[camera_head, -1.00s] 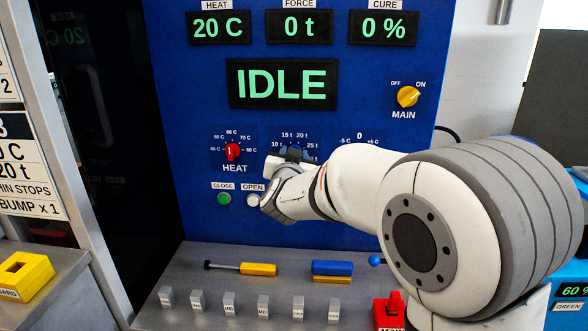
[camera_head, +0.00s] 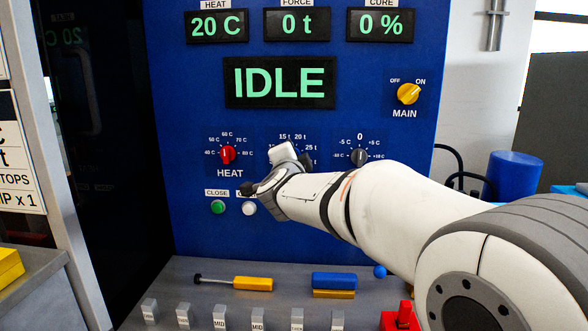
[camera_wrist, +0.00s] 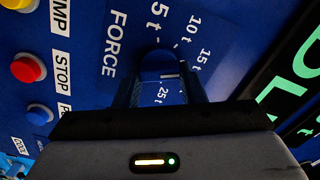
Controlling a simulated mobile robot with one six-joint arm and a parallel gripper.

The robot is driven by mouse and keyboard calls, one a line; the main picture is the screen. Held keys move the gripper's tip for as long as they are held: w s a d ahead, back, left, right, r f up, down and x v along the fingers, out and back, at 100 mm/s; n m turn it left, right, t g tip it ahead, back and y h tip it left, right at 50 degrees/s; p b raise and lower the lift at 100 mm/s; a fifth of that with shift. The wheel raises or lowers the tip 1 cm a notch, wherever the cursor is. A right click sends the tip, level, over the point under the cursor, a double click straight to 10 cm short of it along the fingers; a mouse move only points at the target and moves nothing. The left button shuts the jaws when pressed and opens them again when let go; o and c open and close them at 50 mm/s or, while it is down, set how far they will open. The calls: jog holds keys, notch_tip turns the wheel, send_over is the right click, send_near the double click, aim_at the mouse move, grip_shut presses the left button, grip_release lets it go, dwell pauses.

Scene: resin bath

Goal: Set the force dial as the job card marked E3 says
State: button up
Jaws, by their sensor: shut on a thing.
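My gripper (camera_wrist: 158,88) is shut on the force dial (camera_wrist: 158,62), a dark blue knob on the blue panel. In the wrist view the fingers lie on both sides of it, and the scale around it reads 5 t, 10 t, 15 t and 25 t. In the head view my gripper (camera_head: 283,160) hides the dial, with 15 t, 20 t and 25 t showing around it. A white job card (camera_head: 20,150) is cut off at the left edge; only "C", "t", "TOPS" and "IP x 1" show.
The panel's force display (camera_head: 297,26) reads 0 t, and the large display (camera_head: 279,82) reads IDLE. The red heat dial (camera_head: 227,155) is left of my gripper, above the green close button (camera_head: 218,207). A grey-pointer dial (camera_head: 359,156) is to the right. Tools and small blocks lie on the bench below.

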jog(key=shift+f+m+b, duration=0.15)
jog(key=shift+m+b, duration=1.35)
jog(key=shift+m, duration=0.75)
jog(key=shift+f+m+b, duration=0.15)
jog(key=shift+m+b, duration=1.35)
jog(key=shift+m, duration=0.75)
jog(key=o, duration=1)
jog(key=shift+s+r, duration=0.1)
jog(key=s, duration=0.7)
jog(key=shift+s+a+p, duration=0.1)
jog(key=shift+s+p, duration=0.25)
